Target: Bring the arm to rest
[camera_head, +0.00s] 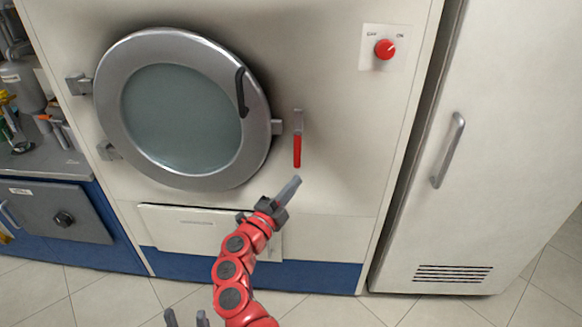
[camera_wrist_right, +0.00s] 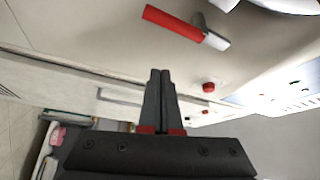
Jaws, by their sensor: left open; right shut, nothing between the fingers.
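My right arm is red and reaches up from the bottom middle of the head view. Its gripper (camera_head: 289,189) is in front of the machine's front panel, just below a red-handled latch lever (camera_head: 297,150), apart from it in the picture. In the right wrist view the fingers of this gripper (camera_wrist_right: 160,74) are together with nothing between them. The red lever (camera_wrist_right: 172,23) shows there beyond the fingertips, at the top. My left gripper (camera_head: 187,318) shows only its fingertips at the bottom edge of the head view; they are spread apart with nothing seen between them.
The machine has a round door (camera_head: 180,112), which looks closed, and a red knob (camera_head: 385,49) at upper right. A tall cabinet (camera_head: 510,150) with a metal handle stands at right. A cluttered counter (camera_head: 45,160) is at left. The tiled floor in front looks clear.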

